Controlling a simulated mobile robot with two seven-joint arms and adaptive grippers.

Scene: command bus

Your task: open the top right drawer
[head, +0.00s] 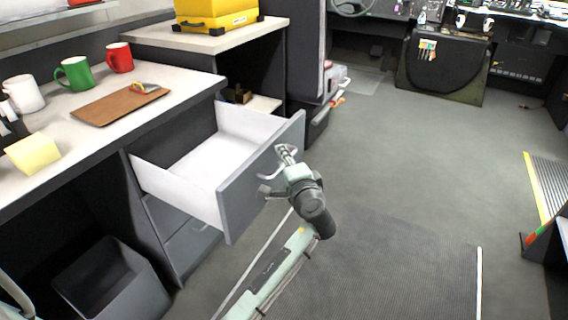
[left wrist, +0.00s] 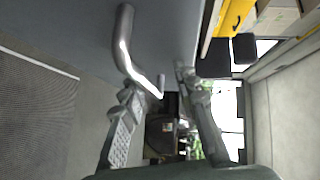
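The top drawer (head: 245,190) under the white counter is pulled well out, and its white inside looks empty. Its curved metal handle (left wrist: 124,45) stands off the grey drawer front; in the head view it shows only in part, beside the gripper. My left gripper (head: 274,170) is just in front of the drawer face. In the left wrist view the left gripper (left wrist: 160,82) has its two fingers spread, with the free end of the handle between or just beyond the fingertips. I cannot tell whether they touch. My right gripper is not in view.
Closed lower drawers (head: 190,240) sit beneath the open one. A dark bin (head: 112,285) stands left of them. Mugs (head: 75,74), a brown board (head: 118,105) and yellow notes (head: 33,152) lie on the counter (head: 185,90). The floor (head: 415,170) to the right is clear.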

